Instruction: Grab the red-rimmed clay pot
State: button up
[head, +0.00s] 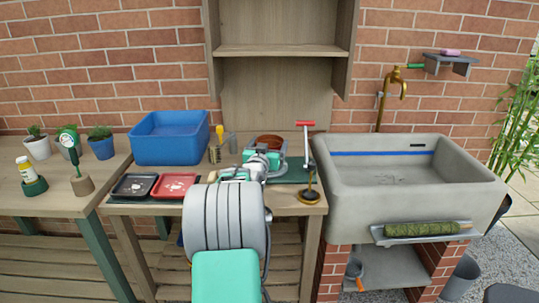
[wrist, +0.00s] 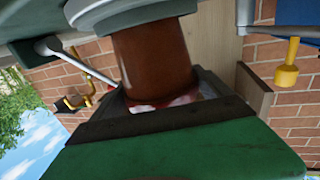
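The clay pot (head: 270,140) stands on the bench, its round brown top showing just behind my gripper. Its lower part is hidden by the gripper in the head view. In the wrist view, which is turned nearly upside down, the brown pot body (wrist: 150,60) fills the upper middle. A red and whitish patch shows at its lower end, partly covered by a dark edge. My gripper (head: 265,160) is right at the pot, with green and grey parts close around it. Whether the fingers touch or grip the pot cannot be seen.
A blue tub (head: 171,138) stands to the left, with black (head: 134,186) and red (head: 174,186) trays in front. A metal stand with a red handle (head: 305,124) is close on the right. The stone sink (head: 410,190) lies beyond it. A shelf (head: 281,50) rises behind.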

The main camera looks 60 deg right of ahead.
jog(key=c, duration=1.1)
jog(key=shift+r, duration=0.1)
jog(key=shift+c, duration=1)
